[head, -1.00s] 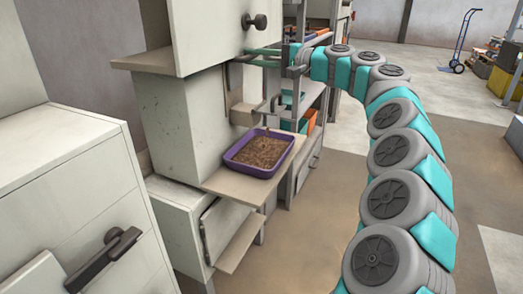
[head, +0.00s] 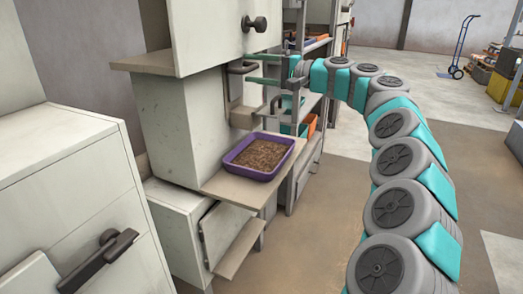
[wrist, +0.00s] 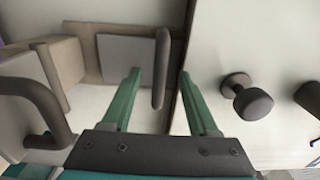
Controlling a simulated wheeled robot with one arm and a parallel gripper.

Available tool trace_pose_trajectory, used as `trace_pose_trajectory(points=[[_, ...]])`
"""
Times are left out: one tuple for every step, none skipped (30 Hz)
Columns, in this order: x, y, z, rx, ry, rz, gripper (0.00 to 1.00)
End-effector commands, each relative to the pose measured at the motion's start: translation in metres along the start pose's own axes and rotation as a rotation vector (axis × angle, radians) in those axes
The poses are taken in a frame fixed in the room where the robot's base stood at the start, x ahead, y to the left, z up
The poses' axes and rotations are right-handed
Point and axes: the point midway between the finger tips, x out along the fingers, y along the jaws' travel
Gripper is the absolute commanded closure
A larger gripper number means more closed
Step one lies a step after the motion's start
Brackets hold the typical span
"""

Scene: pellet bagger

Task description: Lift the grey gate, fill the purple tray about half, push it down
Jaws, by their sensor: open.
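The purple tray (head: 231,163) sits on a beige shelf under the spout in the head view. Brown pellets (head: 262,155) cover its floor, with the rim showing above them; the exact depth is hard to tell. The grey gate (wrist: 120,58) is a flat plate in the wrist view, with a dark upright bar handle (wrist: 161,68). My gripper (wrist: 160,76) is open, with one teal finger on each side of this handle and gaps visible. In the head view my gripper (head: 264,69) is beside the machine above the tray, near the dark handle (head: 241,67).
A round dark knob (head: 260,24) sticks out of the upper cabinet, close to my gripper. A lower beige ledge (head: 240,248) lies below the tray shelf (head: 222,184). A cabinet with a handle (head: 100,262) stands at left. A rack with bins (head: 300,128) stands behind.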

Motion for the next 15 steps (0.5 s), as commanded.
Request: trace_pose_trajectory(points=[[0.000,0.000,0.000,0.000,0.000,0.000,0.40],[0.000,0.000,0.000,0.000,0.000,0.000,0.40],[0.000,0.000,0.000,0.000,0.000,0.000,0.40],[-0.001,0.000,0.000,0.000,0.000,0.000,0.40],[-0.002,0.000,0.000,0.000,0.000,0.000,0.40],[-0.003,0.000,0.000,0.000,0.001,-0.001,0.40],[-0.005,0.000,0.000,0.000,0.001,-0.001,0.40],[-0.007,0.000,0.000,0.000,0.001,-0.001,0.40],[-0.011,0.000,0.000,0.000,0.001,-0.002,0.40],[-0.014,0.000,0.000,0.000,0.001,-0.002,0.40],[-0.017,0.000,0.000,0.001,0.001,-0.002,0.40],[-0.021,0.000,0.000,0.001,0.001,-0.003,0.40],[-0.025,0.000,0.000,0.001,0.001,-0.003,0.40],[-0.028,0.000,0.000,0.001,0.002,-0.002,0.40],[-0.032,0.000,-0.001,0.001,0.002,-0.002,0.40]])
